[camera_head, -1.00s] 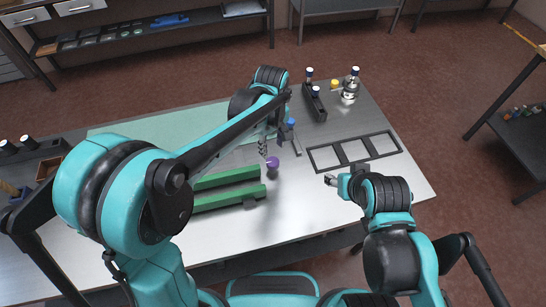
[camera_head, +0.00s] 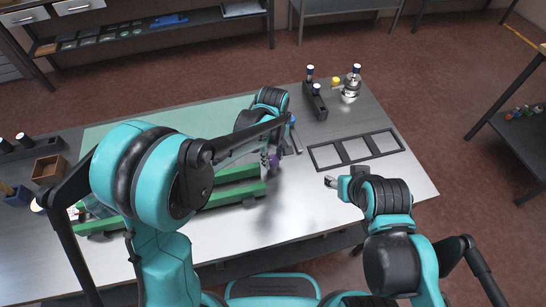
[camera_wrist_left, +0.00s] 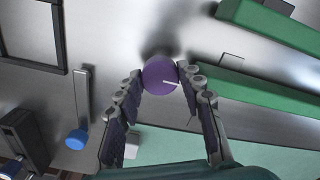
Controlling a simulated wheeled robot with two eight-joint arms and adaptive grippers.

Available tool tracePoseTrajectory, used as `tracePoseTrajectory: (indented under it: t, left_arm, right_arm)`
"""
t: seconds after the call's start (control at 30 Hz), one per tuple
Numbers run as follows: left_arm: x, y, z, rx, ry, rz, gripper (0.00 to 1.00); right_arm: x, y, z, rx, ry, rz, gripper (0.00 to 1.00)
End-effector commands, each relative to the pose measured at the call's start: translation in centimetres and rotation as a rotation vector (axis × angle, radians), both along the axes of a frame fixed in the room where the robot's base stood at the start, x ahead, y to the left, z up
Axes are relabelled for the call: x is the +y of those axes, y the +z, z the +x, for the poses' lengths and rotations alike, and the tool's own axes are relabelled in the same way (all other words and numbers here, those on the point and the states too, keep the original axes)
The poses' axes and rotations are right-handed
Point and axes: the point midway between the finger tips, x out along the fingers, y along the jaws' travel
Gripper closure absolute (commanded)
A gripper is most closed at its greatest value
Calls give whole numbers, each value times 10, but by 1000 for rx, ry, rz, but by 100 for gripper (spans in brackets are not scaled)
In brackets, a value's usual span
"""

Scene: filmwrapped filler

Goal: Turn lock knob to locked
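The lock knob (camera_head: 274,161) is a purple ball at the right end of the green rails on the table. In the left wrist view the knob (camera_wrist_left: 158,72) is at upper centre, with a short white line on it. A separate white line (camera_wrist_left: 231,56) lies to its right. My left gripper (camera_wrist_left: 160,70) has a fingertip on each side of the knob; both seem to touch it. In the head view my left gripper (camera_head: 268,158) is at the knob and partly hidden by the arm. My right gripper (camera_head: 332,181) hovers right of the knob, apart from it; its fingers are too small to read.
Green rails (camera_head: 232,191) lie left of the knob. A black three-opening frame (camera_head: 313,155) lies right. A black holder (camera_head: 314,101) stands at the back. The front right tabletop is clear.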

Motion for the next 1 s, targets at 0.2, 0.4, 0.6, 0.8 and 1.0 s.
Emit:
tracePoseTrajectory:
  t: [0.2,0.4,0.6,0.8,1.0]
  left_arm:
    - [0,0,0,0,-1,0,92]
    - [0,0,0,-1,-26,-1,92]
    - [0,0,0,-1,-118,-1,92]
    - [0,0,0,-1,-279,-1,92]
    - [0,0,0,-1,-469,-1,92]
  right_arm:
    - [0,0,0,0,0,0,51]
    - [0,0,0,0,0,0,51]
    - [0,0,0,0,0,0,51]
    - [0,0,0,0,0,0,51]
    - [0,0,0,0,0,0,51]
